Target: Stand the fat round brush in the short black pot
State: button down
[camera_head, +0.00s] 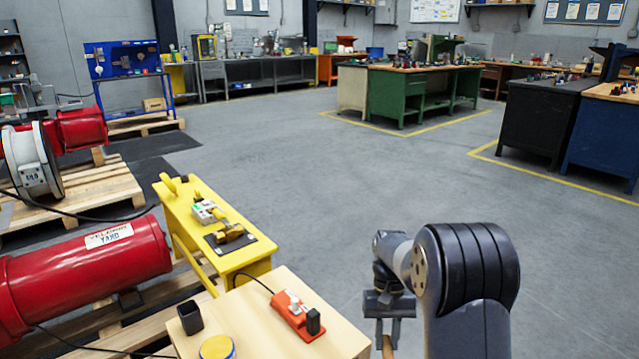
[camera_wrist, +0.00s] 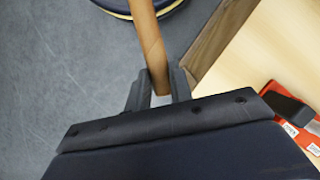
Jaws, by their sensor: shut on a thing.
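My gripper (camera_head: 388,332) hangs beside the right edge of the light wooden table, in front of my arm. It is shut on the tan wooden handle of the brush (camera_head: 388,349), of which only a short piece shows below the fingers. In the wrist view the handle (camera_wrist: 149,45) runs up between the fingertips (camera_wrist: 159,95), over grey floor. A dark round shape with a pale rim shows behind it at the top; I cannot tell whether it is the brush's head. The short black pot (camera_head: 190,317) stands open on the table's left side, apart from my gripper.
A yellow bench (camera_head: 190,215) stands behind the table. The floor to the right is clear.

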jog(key=shift+d+r+p, duration=0.3)
jog(key=shift+r+p, duration=0.2)
jog(key=shift+p, duration=0.1)
notch_tip(320, 180, up, 14)
jog(key=s+p, duration=0.2)
jog(key=p, duration=2.1)
jog(key=shift+f, duration=0.25)
jog(key=shift+s+a, duration=0.1)
jog(key=shift+a, duration=0.05)
